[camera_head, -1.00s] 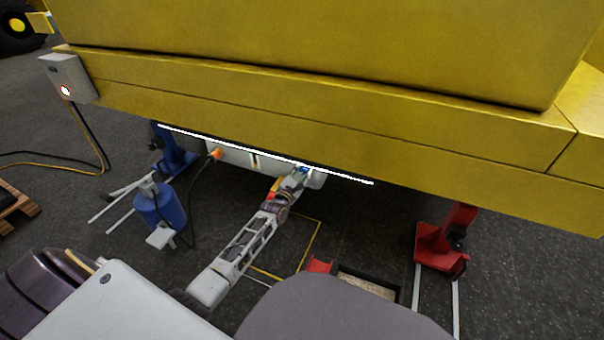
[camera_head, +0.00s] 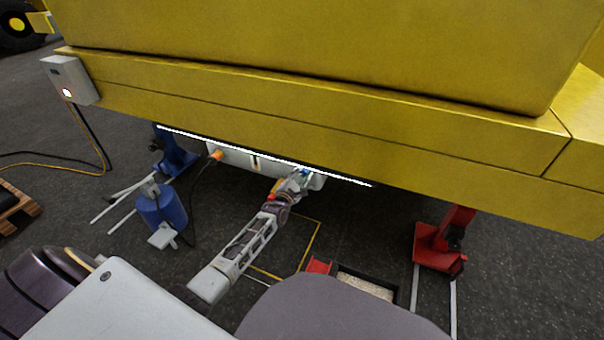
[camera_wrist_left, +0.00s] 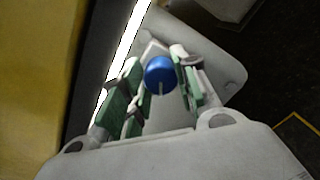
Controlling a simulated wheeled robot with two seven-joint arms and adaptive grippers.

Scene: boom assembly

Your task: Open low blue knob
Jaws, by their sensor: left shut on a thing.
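The blue knob (camera_wrist_left: 160,76) is round with a pale mark on its near edge, and sits on a light grey housing (camera_wrist_left: 226,72) in the left wrist view. My left gripper (camera_wrist_left: 158,84) has its green-padded fingers on both sides of the knob and is shut on it. In the head view my left arm reaches under the yellow boom (camera_head: 300,115), and the left gripper (camera_head: 304,174) is small at the housing, with a bit of blue at its tip. The right gripper is not in view.
A bright light strip (camera_head: 260,154) runs along the boom's lower edge, close beside the gripper. A blue canister (camera_head: 165,210) and blue stand (camera_head: 174,152) are at the left, a red stand (camera_head: 440,245) at the right. An orange connector (camera_head: 216,155) with a cable joins the housing.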

